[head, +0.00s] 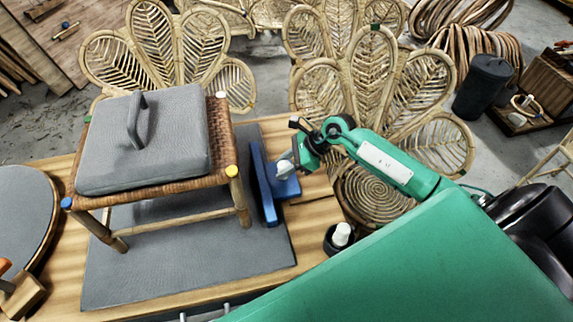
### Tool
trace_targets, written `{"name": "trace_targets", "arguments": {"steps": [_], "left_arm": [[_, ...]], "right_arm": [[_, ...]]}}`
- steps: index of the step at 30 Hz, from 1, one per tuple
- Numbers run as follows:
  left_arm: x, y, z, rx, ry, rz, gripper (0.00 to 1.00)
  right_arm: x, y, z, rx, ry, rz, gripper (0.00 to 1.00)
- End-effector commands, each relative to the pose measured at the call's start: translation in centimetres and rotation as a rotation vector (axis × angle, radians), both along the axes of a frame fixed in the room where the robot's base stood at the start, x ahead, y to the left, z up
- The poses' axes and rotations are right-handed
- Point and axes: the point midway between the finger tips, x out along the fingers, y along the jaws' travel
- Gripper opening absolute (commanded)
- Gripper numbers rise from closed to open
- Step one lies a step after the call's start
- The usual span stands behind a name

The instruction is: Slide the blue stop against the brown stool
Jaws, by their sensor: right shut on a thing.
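The brown stool (222,190) stands on a grey mat on the wooden table, with a grey cushion (185,160) on its seat. The blue stop (263,185) stands upright just right of the stool. A narrow gap seems to show between the stop's plate and the stool's right side. My right gripper (287,172) is shut on the right part of the stop, its arm coming in from the right. The fingertips are small and partly hidden against the stop. My left gripper is not in view.
The grey mat (190,265) has free room in front of the stool. A small dark pot (340,238) with a white top stands at the table's right edge. Rattan chairs (385,90) stand behind the table. A round grey piece (22,215) lies at the left.

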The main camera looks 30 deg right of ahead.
Motion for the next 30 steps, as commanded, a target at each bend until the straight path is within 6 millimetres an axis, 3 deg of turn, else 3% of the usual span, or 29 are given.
{"name": "trace_targets", "arguments": {"steps": [6,16,17,20,30], "left_arm": [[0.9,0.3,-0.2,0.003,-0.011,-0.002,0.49],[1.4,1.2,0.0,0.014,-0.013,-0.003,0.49],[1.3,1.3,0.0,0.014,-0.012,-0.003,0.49],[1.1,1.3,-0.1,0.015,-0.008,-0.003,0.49],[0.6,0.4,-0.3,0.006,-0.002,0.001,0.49]], "right_arm": [[0.9,3.4,0.0,0.004,-0.003,0.003,0.00],[0.9,3.9,0.1,0.004,-0.001,0.001,0.00],[0.9,3.9,0.1,0.004,-0.001,0.001,0.36],[0.9,3.8,0.1,0.004,-0.001,0.001,0.56],[0.9,3.6,0.2,0.002,-0.001,0.001,0.56]]}}
